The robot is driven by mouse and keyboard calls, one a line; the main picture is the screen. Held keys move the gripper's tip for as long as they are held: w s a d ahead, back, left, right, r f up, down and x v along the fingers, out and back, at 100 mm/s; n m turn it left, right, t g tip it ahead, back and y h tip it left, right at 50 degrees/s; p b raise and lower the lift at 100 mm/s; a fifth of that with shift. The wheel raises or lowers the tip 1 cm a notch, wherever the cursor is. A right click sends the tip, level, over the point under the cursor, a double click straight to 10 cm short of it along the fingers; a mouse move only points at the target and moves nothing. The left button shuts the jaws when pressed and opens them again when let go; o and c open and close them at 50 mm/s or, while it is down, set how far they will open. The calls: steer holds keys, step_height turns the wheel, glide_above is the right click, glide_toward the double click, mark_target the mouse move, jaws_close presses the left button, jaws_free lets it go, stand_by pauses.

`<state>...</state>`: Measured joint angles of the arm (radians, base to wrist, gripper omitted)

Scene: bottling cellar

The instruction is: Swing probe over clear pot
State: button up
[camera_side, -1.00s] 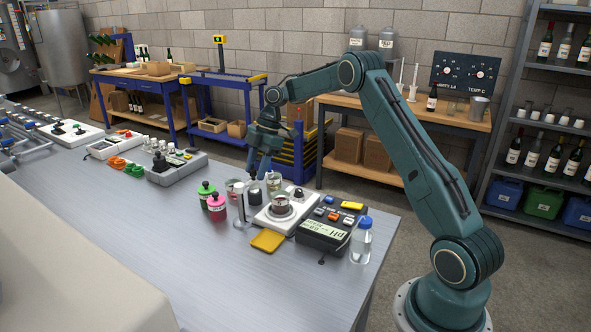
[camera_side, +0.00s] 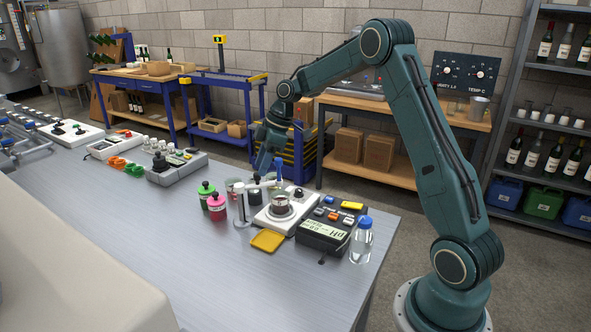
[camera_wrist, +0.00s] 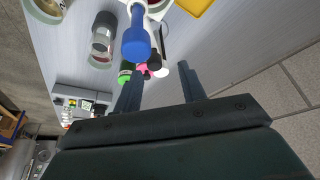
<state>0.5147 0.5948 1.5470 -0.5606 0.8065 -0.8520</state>
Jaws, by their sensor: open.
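The blue-topped probe (camera_side: 278,168) hangs upright from a white swing arm (camera_side: 262,184) on a white post (camera_side: 241,208). Its blue top also shows in the wrist view (camera_wrist: 137,42). My gripper (camera_side: 266,172) is open beside the probe, to its left in the side view; in the wrist view its fingers (camera_wrist: 160,77) are apart, with the blue top beyond their tips. Small pots stand behind the arm: a pinkish one (camera_side: 232,185), a greyish, see-through-looking one (camera_side: 254,196) and another partly hidden behind the probe. I cannot tell exactly which pot lies under the probe tip.
A white stirrer (camera_side: 272,220) bears a pot (camera_side: 281,203). A pH meter (camera_side: 322,235), a clear bottle (camera_side: 361,242) with a blue cap and a yellow tray (camera_side: 267,240) are close by. Green (camera_side: 206,194) and pink (camera_side: 217,206) bottles stand left of the post. The front bench is clear.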

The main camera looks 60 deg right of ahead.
steer(key=v, duration=1.1)
steer(key=s+a+r+m+h, duration=0.1)
steer(key=s+a+r+m, duration=0.1)
steer(key=s+a, duration=0.4)
steer(key=s+a+r+m+t, duration=0.1)
steer(key=s+a+r, duration=0.4)
steer(key=a, duration=0.5)
steer(key=shift+s+m+h, duration=0.4)
steer(key=shift+s+m, duration=0.4)
steer(key=shift+s, duration=0.2)
steer(key=shift+c, duration=0.2)
steer(key=shift+w+d+f, duration=0.1)
steer(key=shift+d, duration=0.05)
steer(key=c, duration=0.7)
steer(key=w+d+f, duration=0.1)
steer(key=f, duration=0.1)
steer(key=w+d+f+n, duration=0.1)
steer(key=w+d+f, duration=0.1)
steer(key=w+d+f+n+t, duration=0.1)
steer(key=d+f, duration=0.1)
steer(key=shift+w+h, duration=0.15)
steer(key=shift+h, duration=0.15)
jaws_close()
steer(key=w+d+f+n+h, duration=0.1)
steer(key=w+d+f+n, duration=0.1)
steer(key=d+f, duration=0.2)
steer(key=shift+d+f+t, duration=0.3)
steer(key=shift+d+f, duration=0.05)
steer(key=shift+f, duration=0.15)
